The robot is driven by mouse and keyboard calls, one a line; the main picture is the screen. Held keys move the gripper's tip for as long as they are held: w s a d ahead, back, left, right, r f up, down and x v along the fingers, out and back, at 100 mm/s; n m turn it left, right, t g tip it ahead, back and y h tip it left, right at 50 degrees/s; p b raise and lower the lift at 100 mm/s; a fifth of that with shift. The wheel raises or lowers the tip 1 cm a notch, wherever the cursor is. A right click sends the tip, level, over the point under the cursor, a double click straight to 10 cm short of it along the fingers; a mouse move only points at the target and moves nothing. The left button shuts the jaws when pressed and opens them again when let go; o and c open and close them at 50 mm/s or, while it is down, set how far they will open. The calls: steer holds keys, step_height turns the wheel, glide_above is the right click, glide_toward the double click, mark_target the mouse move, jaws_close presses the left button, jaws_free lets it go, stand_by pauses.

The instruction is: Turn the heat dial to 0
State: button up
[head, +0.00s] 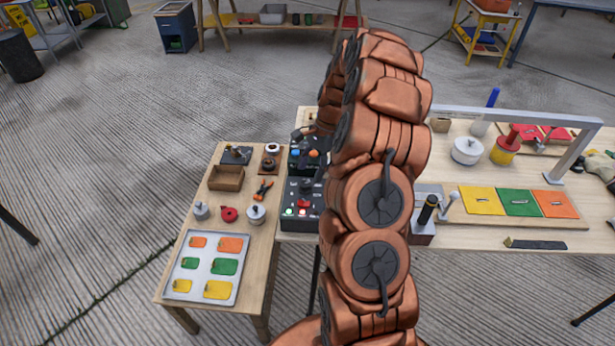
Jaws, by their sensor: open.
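Two black control boxes stand at the back left of the workbench, beside my arm. The lower box (290,190) has a dark round knob (306,186), a red control and small lit buttons along its front. The upper box (294,163) carries an orange knob (314,153) and a blue part. The labels are too small to read, so I cannot tell which knob is the heat dial or where it points.
A left side table holds a wooden box (226,178), orange-handled pliers (263,190), small weights and a tray (207,293) of coloured plates. Right of my arm are a black-handled lever (427,210), coloured panels (520,203) and a grey metal frame (573,155).

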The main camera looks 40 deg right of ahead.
mark_target(306, 183)
steer(key=shift+p+x, duration=0.35)
steer(key=shift+x, duration=1.55)
jaws_close()
